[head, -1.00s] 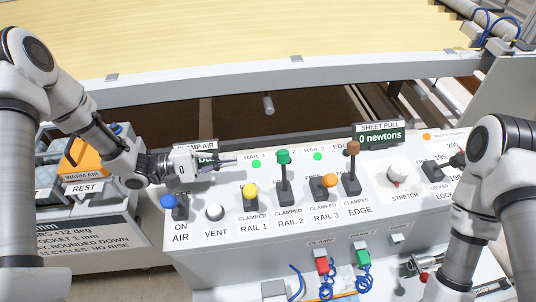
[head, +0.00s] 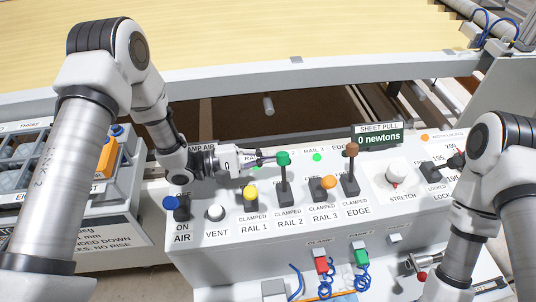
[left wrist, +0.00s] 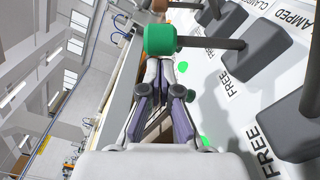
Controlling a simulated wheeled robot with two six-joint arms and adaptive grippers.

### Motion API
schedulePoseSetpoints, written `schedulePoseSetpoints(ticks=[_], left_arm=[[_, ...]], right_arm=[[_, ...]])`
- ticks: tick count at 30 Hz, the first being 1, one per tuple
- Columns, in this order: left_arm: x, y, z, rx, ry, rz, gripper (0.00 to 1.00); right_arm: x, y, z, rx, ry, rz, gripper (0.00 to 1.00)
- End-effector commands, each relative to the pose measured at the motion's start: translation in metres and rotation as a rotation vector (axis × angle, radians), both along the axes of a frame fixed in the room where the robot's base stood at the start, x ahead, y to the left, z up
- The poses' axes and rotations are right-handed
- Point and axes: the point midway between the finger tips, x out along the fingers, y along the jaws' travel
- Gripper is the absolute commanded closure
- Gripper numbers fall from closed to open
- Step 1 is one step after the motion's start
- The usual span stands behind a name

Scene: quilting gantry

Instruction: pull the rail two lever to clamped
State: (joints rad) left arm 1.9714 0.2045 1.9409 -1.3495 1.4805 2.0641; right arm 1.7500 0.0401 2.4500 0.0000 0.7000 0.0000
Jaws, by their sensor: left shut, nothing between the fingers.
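The rail two lever, with a green knob (head: 284,158), stands up toward the far, free side of its slot on the white console; its CLAMPED label is at the near side. My left gripper (head: 270,160) is shut and empty, its fingertips just left of the green knob. In the left wrist view the green knob (left wrist: 174,39) lies right in front of the fingertips (left wrist: 163,66); whether they touch it I cannot tell. My right gripper (head: 414,264) is low at the right, by the console's front; its fingers are unclear.
The yellow rail one lever (head: 250,193) and orange rail three lever (head: 328,183) lean to the near side. The brown edge lever (head: 352,150) stands up. The blue air lever (head: 170,203), vent knob (head: 216,212) and stretch dial (head: 397,173) flank them. The sheet pull display (head: 378,137) reads 0 newtons.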

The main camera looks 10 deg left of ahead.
Motion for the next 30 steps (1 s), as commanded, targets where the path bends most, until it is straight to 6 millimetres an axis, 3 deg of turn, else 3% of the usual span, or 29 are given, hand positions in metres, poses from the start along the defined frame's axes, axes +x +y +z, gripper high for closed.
schedulePoseSetpoints(ticks=[19,30], left_arm=[[-0.007,-0.003,0.008,0.04,-0.097,0.0,1.0],[-0.014,-0.006,0.018,0.121,-0.29,0.0,1.0]], right_arm=[[0.0,0.0,0.003,0.0,0.0,0.0,0.6],[0.0,0.0,0.006,0.0,0.0,0.0,0.6]])
